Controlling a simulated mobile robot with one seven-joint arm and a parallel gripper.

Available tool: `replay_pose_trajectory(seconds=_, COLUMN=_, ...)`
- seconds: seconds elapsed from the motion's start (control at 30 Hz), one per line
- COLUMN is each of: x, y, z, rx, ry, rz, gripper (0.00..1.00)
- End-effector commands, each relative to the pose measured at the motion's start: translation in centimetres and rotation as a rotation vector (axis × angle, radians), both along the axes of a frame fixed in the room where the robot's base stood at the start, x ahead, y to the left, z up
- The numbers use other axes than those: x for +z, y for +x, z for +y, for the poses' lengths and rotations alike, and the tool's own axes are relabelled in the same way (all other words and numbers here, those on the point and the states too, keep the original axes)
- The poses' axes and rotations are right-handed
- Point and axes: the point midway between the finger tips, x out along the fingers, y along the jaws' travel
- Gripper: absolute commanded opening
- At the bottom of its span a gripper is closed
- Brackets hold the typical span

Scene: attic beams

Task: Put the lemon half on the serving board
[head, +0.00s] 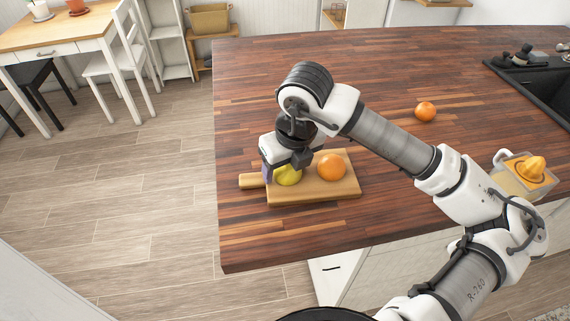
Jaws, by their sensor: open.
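The lemon half (289,177) is a yellow-green piece at the left part of the wooden serving board (311,195). It appears to rest on the board, beside an orange. My gripper (283,168) is open, low over the board, with its fingers at the lemon half. The gripper hides the upper and left side of the lemon half, and whether the fingers touch it cannot be told. The board has a short handle on its left.
The orange (331,167) sits on the board, right of the lemon half. Another orange (425,111) lies farther back on the dark wooden counter (300,80). A citrus juicer (524,174) stands at the right, and a black sink (540,82) is behind it. The counter's left is clear.

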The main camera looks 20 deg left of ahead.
Motion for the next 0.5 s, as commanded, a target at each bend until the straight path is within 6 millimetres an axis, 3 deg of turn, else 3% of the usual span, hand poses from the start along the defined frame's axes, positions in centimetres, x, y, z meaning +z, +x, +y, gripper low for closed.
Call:
replay_pose_trajectory(seconds=0.13, x=-0.4, y=-0.1, z=-0.2, rx=-0.005, ry=-0.013, rz=0.013, gripper=0.73)
replay_pose_trajectory(seconds=0.37, x=1.4, y=-0.1, z=-0.3, rx=-0.004, ry=-0.012, rz=0.009, gripper=0.73)
replay_pose_trajectory(seconds=0.5, x=4.5, y=-0.4, z=-0.9, rx=-0.004, ry=-0.01, rz=0.001, gripper=0.73)
